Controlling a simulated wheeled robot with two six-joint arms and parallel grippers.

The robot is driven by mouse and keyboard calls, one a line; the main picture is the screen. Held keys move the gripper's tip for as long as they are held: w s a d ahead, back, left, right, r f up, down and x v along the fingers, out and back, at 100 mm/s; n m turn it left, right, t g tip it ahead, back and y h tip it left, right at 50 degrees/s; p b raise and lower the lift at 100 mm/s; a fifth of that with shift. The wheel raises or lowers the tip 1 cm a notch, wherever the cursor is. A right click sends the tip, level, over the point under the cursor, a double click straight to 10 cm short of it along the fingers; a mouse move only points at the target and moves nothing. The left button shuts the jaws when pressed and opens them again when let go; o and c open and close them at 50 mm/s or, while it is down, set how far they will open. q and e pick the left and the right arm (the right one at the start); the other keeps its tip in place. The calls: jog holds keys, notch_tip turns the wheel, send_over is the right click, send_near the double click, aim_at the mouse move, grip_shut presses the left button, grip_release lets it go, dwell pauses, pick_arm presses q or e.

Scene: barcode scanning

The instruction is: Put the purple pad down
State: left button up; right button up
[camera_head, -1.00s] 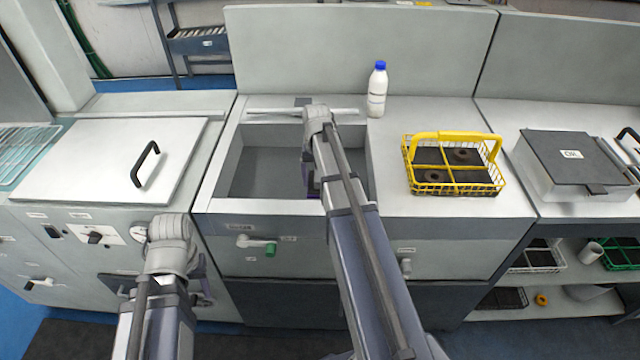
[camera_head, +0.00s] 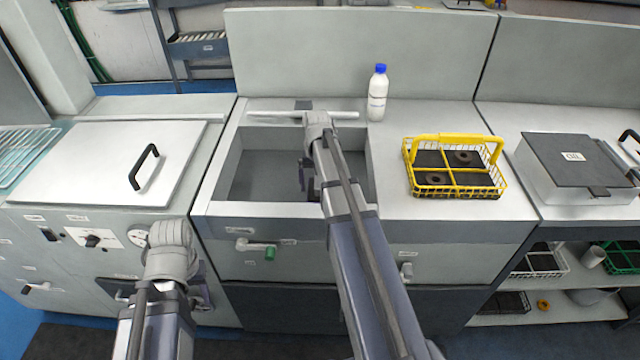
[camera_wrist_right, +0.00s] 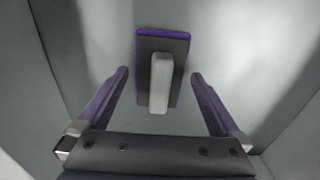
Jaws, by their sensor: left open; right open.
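The purple pad (camera_wrist_right: 177,40) shows in the right wrist view as a dark plate with a purple edge and a pale grey handle. It appears to lie on the floor of the sink basin (camera_head: 262,172), apart from both fingers. My right gripper (camera_wrist_right: 160,74) is open and empty, with one finger on each side of the pad's handle in that view. In the head view my right gripper (camera_head: 308,178) reaches down into the basin, and the pad is hidden there. My left gripper (camera_head: 203,293) is partly hidden behind its own wrist, low in front of the cabinets.
A white bottle with a blue cap (camera_head: 377,95) stands behind the basin's right side. A yellow wire basket (camera_head: 455,190) with dark compartments sits on the counter to the right. A grey lidded box (camera_head: 572,160) is further right. Basin walls surround my right gripper.

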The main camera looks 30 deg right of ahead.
aim_at(318, 182)
notch_tip(318, 182, up, 13)
jog(key=p, duration=1.3)
jog(key=shift+r, duration=0.1)
jog(key=s+a+n, duration=0.1)
jog(key=a, duration=0.4)
jog(key=s+a+n, duration=0.2)
jog(key=a, duration=0.4)
jog(key=s+a+n, duration=0.1)
jog(key=s+a, duration=0.1)
jog(key=a, duration=0.3)
jog(key=shift+s+a+n+h, duration=0.15)
jog(key=shift+a+n+h, duration=0.05)
jog(key=shift+n+h, duration=0.1)
jog(key=s+a+n, duration=0.5)
jog(key=s+a, duration=0.5)
jog(key=a, duration=0.3)
jog(key=shift+s+a+n+h, duration=0.3)
jog(key=shift+s, duration=0.05)
